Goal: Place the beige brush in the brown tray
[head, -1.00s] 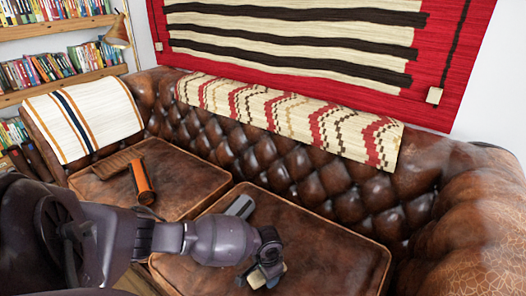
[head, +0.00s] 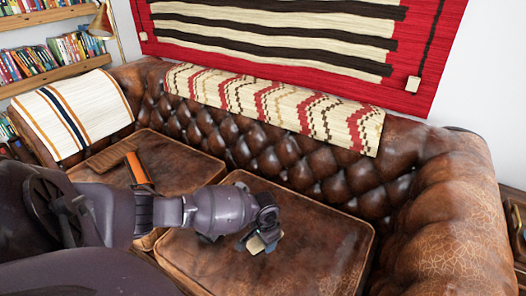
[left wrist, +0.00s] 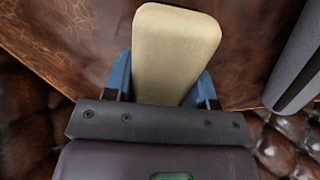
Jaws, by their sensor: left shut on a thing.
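The beige brush (head: 257,244) shows as a pale block with rounded corners. My left gripper (head: 259,238) is shut on it and holds it over the right seat cushion of the leather sofa. In the left wrist view the brush (left wrist: 175,50) stands out between the blue fingers of my left gripper (left wrist: 165,88). Its far end is free. My right gripper is not in view.
An orange-and-black object (head: 138,168) and a brown ridged object (head: 108,156) lie on the left cushion (head: 178,158). A grey object (left wrist: 300,65) is beside the gripper. The right cushion (head: 320,245) is largely clear. Brown furniture (head: 515,222) stands beyond the right armrest (head: 450,220).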

